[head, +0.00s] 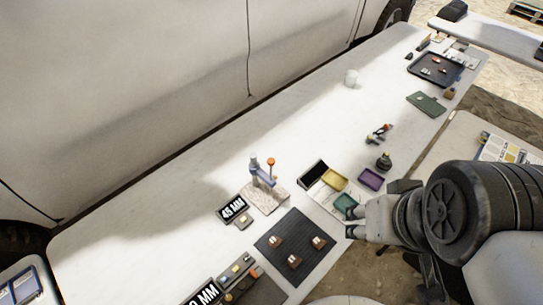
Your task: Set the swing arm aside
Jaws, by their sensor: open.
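A small stand (254,163) with a blue-grey post rises from a pale speckled base plate (268,202) near the middle of the white table. A blue-grey swing arm (264,177) appears to reach from the post toward an orange-topped upright (270,162); its exact joint is too small to make out. My gripper (350,222) is open and empty, to the right of and below the stand. Its dark fingertips point left, close to a green tray (343,201); whether they touch it I cannot tell. The gripper is clear of the swing arm.
A yellow tray (334,179), a purple tray (370,179) and a black tray (313,172) lie near the green one. A dark mat (273,244) holds small brown blocks. A "45 MM" sign (233,207) stands left.

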